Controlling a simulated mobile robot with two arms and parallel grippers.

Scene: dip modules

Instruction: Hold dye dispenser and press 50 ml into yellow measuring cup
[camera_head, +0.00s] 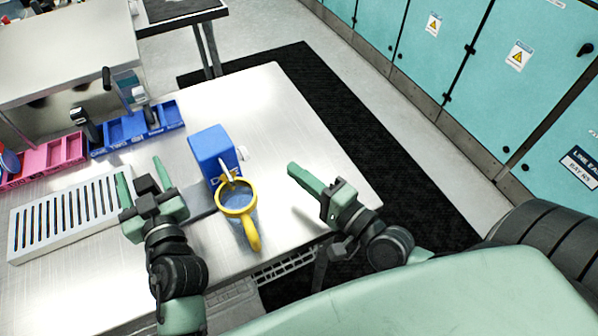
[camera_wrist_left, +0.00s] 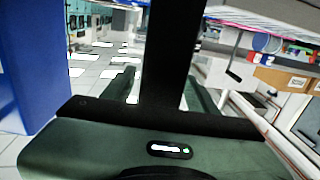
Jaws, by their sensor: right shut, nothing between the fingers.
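The blue dye dispenser (camera_head: 211,150) stands on the steel table, with a pale lever or spout on its front. It likely also fills the left edge of the left wrist view (camera_wrist_left: 25,65). The yellow measuring cup (camera_head: 250,212) sits right in front of the dispenser, under its spout, handle toward me. Its contents are unclear. My left gripper (camera_head: 141,181) is left of the dispenser, fingers apart and empty. My right gripper (camera_head: 293,168) is right of the cup, shut and empty, apart from both.
A white slotted rack (camera_head: 70,215) lies at the left. Blue bins (camera_head: 138,128) and pink bins (camera_head: 45,160) stand behind it, with a clear-bodied device (camera_head: 130,90) near the blue ones.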

